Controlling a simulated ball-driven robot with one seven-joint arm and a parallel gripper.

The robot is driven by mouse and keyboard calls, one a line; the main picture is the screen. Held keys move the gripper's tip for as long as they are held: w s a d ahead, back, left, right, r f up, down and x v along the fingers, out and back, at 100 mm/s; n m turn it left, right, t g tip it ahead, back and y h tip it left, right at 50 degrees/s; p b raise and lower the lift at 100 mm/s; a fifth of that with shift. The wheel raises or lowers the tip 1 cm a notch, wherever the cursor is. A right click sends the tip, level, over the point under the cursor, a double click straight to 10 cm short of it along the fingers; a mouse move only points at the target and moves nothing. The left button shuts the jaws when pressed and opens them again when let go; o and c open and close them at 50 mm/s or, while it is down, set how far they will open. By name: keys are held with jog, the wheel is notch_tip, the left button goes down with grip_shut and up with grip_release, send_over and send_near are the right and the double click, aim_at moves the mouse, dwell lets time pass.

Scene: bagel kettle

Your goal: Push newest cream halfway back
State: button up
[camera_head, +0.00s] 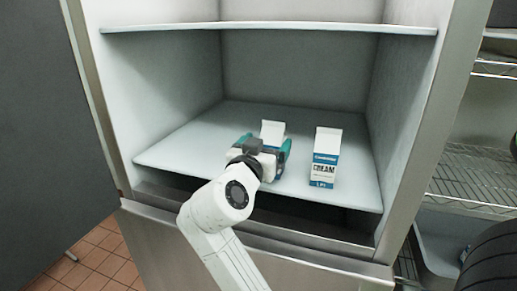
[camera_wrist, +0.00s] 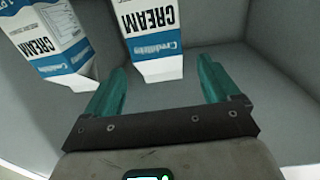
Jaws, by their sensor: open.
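Two white-and-blue cream cartons stand on the fridge shelf (camera_head: 190,145). The right carton (camera_head: 325,158) stands upright near the shelf's front, its CREAM label facing out. The other carton (camera_head: 272,131) stands just beyond my gripper (camera_head: 265,146), which hides its lower part. In the wrist view the labels look upside down; one carton (camera_wrist: 150,35) is ahead between the teal fingers of my gripper (camera_wrist: 162,70), and the other carton (camera_wrist: 50,40) is left of them. My gripper is open; contact cannot be told. Which carton is newest cannot be read.
An upper shelf (camera_head: 270,28) spans the fridge above. Side walls bound the shelf, and free room lies behind the cartons and to the left. A wire rack (camera_head: 475,180) stands outside at the right.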

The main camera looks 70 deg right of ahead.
aim_at(270, 137)
jog(key=shift+w+d+p, duration=0.1)
jog(key=shift+d+p, duration=0.45)
jog(key=shift+d, duration=2.25)
jog(key=c, duration=1.5)
